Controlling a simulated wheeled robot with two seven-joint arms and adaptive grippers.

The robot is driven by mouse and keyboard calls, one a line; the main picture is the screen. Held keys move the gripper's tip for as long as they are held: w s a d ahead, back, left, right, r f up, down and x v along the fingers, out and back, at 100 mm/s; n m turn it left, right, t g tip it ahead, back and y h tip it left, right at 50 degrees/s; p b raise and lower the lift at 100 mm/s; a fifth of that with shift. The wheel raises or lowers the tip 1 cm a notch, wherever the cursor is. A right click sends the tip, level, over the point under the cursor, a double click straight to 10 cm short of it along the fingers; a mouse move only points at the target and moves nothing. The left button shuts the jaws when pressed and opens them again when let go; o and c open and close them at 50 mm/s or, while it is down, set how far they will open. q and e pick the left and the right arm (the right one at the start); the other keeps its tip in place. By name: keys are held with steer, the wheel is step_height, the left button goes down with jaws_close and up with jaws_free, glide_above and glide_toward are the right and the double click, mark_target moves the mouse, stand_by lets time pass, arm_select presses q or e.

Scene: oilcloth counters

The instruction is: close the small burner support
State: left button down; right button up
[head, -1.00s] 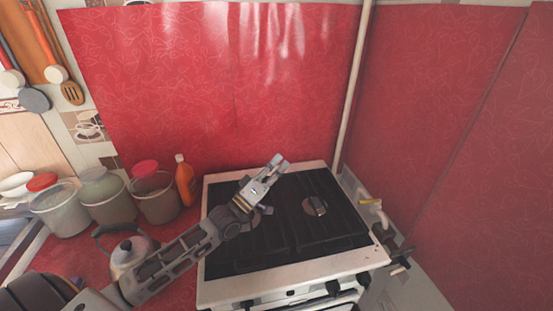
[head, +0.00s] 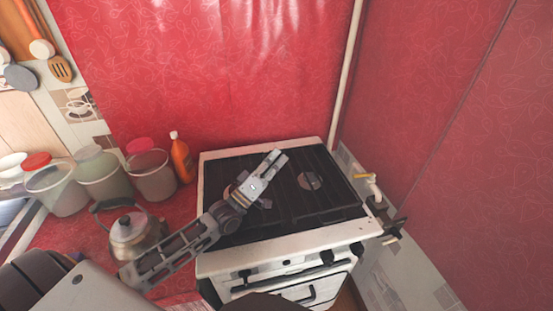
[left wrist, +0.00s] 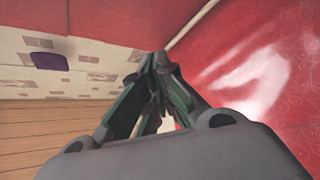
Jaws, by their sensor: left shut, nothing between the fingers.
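The white stove (head: 290,248) has black burner supports (head: 290,213) that look flat across its top. Two round burners show: one at the right (head: 309,181), one at the left partly hidden by my arm. I cannot tell which support is the small one. My left gripper (head: 279,157) is shut and empty over the back middle of the stove top, pointing to the back right. I cannot tell its height above the supports. Its fingers also show in the left wrist view (left wrist: 155,95), where no burner support can be made out. My right gripper is not in view.
A metal kettle (head: 138,232) stands left of the stove near my left arm. Several buckets and an orange bottle (head: 182,158) stand behind it. A red wall covering (head: 240,75) closes off the back. A yellow-handled pipe (head: 368,178) stands at the stove's right.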

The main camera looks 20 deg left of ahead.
arm_select(q)
steer(key=shift+s+f, duration=0.1)
steer(key=s+a, duration=0.3)
steer(key=s, duration=0.3)
steer(key=s+a+f, duration=0.1)
steer(key=s+a, duration=0.1)
steer(key=s, duration=0.5)
steer(key=shift+a, duration=0.4)
stand_by(1.0)
steer(key=shift+s+f, duration=0.1)
steer(key=shift+s, duration=0.05)
stand_by(0.6)
